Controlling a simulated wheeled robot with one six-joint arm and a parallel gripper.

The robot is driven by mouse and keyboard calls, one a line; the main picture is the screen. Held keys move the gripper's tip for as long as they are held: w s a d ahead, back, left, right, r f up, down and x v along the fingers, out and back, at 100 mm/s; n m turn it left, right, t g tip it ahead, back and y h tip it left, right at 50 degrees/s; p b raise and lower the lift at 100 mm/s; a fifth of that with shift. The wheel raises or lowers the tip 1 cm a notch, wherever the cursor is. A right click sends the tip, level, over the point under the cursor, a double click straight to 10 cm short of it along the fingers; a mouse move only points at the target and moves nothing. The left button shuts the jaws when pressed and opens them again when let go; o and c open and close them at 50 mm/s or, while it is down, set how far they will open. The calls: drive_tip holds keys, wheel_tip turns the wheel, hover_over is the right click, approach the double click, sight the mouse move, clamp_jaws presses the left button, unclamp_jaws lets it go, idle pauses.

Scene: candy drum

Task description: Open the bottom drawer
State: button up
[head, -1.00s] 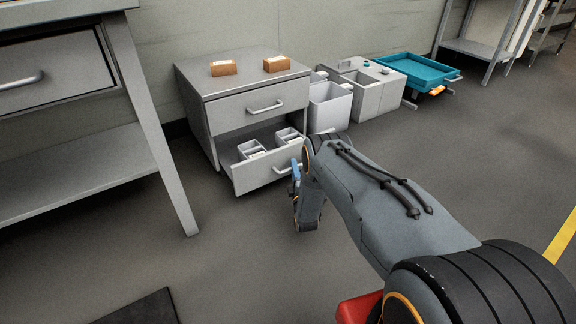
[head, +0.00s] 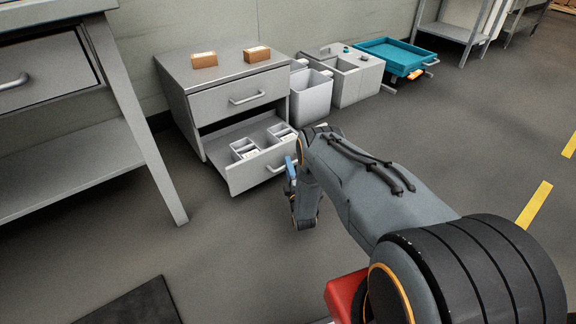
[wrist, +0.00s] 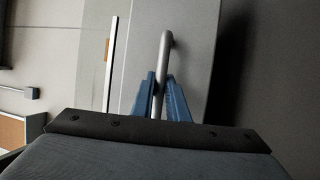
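The bottom drawer (head: 246,180) of the grey two-drawer cabinet (head: 187,112) is pulled well out, and its inside shows from above. Its bar handle (head: 276,168) is on the front panel. My gripper (head: 290,170) is at the right end of this handle in the head view, partly hidden by my arm. In the wrist view, the blue fingers of my gripper (wrist: 161,88) stand close on both sides of the handle bar (wrist: 162,62) and appear shut on it. The top drawer (head: 236,102) is shut.
Grey compartment bins (head: 243,148) sit in the open drawer. Two brown boxes (head: 204,60) lie on the cabinet top. White bins (head: 312,98) stand right of the cabinet, and a workbench (head: 137,130) stands left. Floor in front is mostly clear, with a dark mat (head: 135,306).

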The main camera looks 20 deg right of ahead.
drive_tip(key=o, duration=0.4)
drive_tip(key=shift+c, duration=0.2)
drive_tip(key=shift+s, duration=0.1)
drive_tip(key=p+v, duration=0.2)
drive_tip(key=v, duration=0.5)
drive_tip(key=shift+s+p, duration=0.3)
drive_tip(key=shift+p, duration=0.05)
drive_tip(key=shift+f, duration=0.1)
